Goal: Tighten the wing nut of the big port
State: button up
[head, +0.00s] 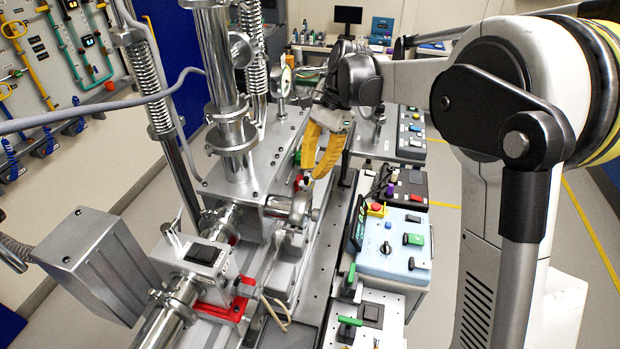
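My gripper (318,168) has yellow fingers and hangs from the arm's dark wrist, pointing down, above the right side of the steel vacuum assembly. Its two fingers look slightly apart, but their tips overlap from this angle, so I cannot tell how far. I see nothing held in it. Below and a little left of the fingertips, a round steel port with a clamp (297,210) sticks out from the assembly; it may be the big port. A small bit at the clamp's right side may be its wing nut, too small to tell. The fingertips appear apart from the clamp.
A tall steel column (230,130) with springs stands left of the gripper. A blue-white control box (392,245) with an emergency button stands at right, and a black button box (405,187) behind it. A grey box (95,265) juts out at lower left. Loose cables hang in front.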

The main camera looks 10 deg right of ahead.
jog(key=v, duration=0.9)
jog(key=shift+s, duration=0.15)
jog(key=s+d+f+n+t+h+b, duration=0.1)
jog(key=s+d+f+n+t+b, duration=0.1)
jog(key=s+f+b, duration=0.4)
jog(key=s+d+f+n+t+h+b, duration=0.1)
jog(key=s+d+f+n+t+b, duration=0.2)
jog(key=s+f, duration=0.7)
jog(key=s+d+f+n+t+h+b, duration=0.1)
jog(key=s+d+f+n+t+b, duration=0.1)
jog(key=s+f+n+t+b, duration=0.2)
jog(key=s+f+n+b, duration=0.2)
jog(key=s+f+b, duration=0.2)
jog(key=f+b, duration=0.1)
jog(key=shift+t+h+b, duration=0.3)
jog(key=shift+h+b, duration=0.05)
jog(key=shift+h, duration=0.05)
jog(key=shift+d+f, duration=0.1)
jog(key=shift+d, duration=0.05)
